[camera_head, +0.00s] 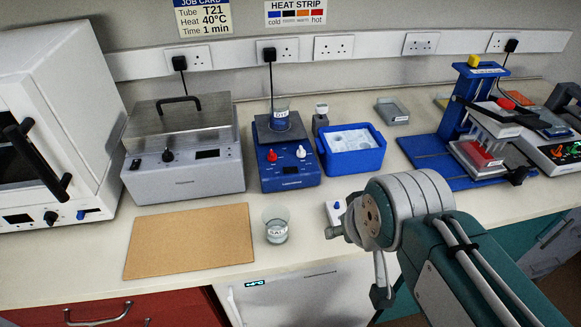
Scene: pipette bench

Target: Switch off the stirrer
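The stirrer is a blue box (289,177) on the bench, with a dark top plate, a red knob (271,156) and a white knob (301,152) on its front. A labelled glass beaker (281,119) stands on its plate. The stirrer's black lead runs up to a wall socket. The knob settings are too small to read. My arm comes in from the lower right. My gripper (345,230) is at its end, right of and nearer than the stirrer, apart from it. Its fingers are mostly hidden, so I cannot tell their opening.
A grey lidded bath (184,176) stands left of the stirrer and a blue tub (352,160) right of it. A glass beaker (276,232) and a small white box with a blue button (337,208) stand in front. A brown mat (189,240) lies front left.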

